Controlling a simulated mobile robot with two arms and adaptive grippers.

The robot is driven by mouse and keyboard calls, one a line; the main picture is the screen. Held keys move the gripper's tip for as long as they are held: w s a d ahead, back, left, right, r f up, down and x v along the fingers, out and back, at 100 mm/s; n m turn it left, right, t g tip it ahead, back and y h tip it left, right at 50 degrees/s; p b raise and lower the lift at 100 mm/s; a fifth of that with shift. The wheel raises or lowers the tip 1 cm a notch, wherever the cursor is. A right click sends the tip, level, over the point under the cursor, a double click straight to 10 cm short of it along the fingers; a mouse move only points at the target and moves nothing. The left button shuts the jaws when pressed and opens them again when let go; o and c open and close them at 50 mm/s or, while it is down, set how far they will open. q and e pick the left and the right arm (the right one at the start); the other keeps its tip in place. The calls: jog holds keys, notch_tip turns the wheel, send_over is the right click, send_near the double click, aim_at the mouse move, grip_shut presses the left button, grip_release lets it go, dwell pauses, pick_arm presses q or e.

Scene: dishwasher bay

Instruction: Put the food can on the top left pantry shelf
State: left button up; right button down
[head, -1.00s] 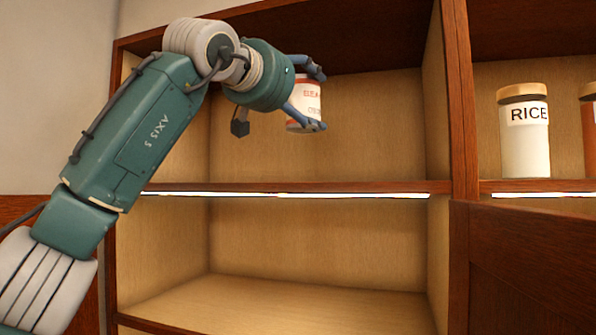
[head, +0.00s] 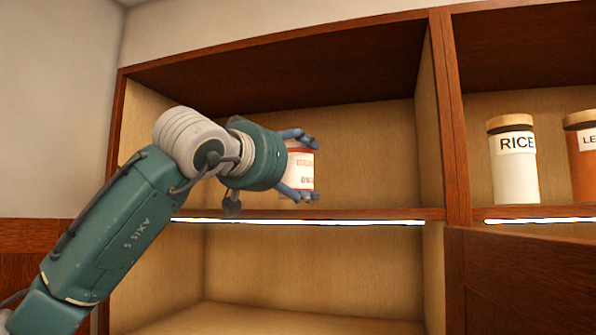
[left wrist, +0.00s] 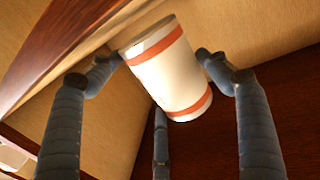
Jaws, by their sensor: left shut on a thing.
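The food can (head: 301,168) is white with red bands and lettering. My left gripper (head: 303,166) is shut on it and holds it upright in the head view, at the opening of the top left pantry shelf (head: 380,213). The can's lower end is close to the shelf board's height; I cannot tell whether it touches. In the left wrist view the can (left wrist: 168,68) sits between the blue-grey fingers of the left gripper (left wrist: 160,75). The right gripper is not in view.
The top left compartment is otherwise empty, with free room right of the can. A divider (head: 451,120) separates it from a compartment with a rice jar (head: 516,170) and an orange jar (head: 583,155). A wooden door panel (head: 520,280) stands at the lower right.

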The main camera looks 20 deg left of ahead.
pick_arm(q)
jog(key=shift+d+f, duration=0.1)
jog(key=shift+f, duration=0.45)
jog(key=o, duration=1.7)
jog(key=shift+f, duration=0.1)
jog(key=shift+o, duration=0.2)
